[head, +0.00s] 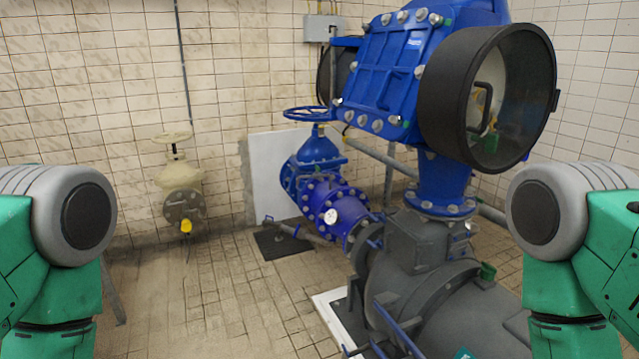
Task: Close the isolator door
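I cannot clearly make out an isolator door. A small grey box (322,28) is mounted on the tiled back wall, with conduit below it; whether it has a door, open or shut, is too small to tell. A large black round housing (462,95) sits at the upper right on a blue machine, with a glassy round face and a dark handle (484,104) at its front. Only green and grey upper parts of my two arms show at the left and right edges. Neither gripper is in view.
The blue machine (385,75) stands on a dark grey pump body (430,270) at the right. A blue valve with handwheel (308,114) and a beige valve (178,180) stand near the back wall. The tiled floor (200,300) at the left front is mostly clear.

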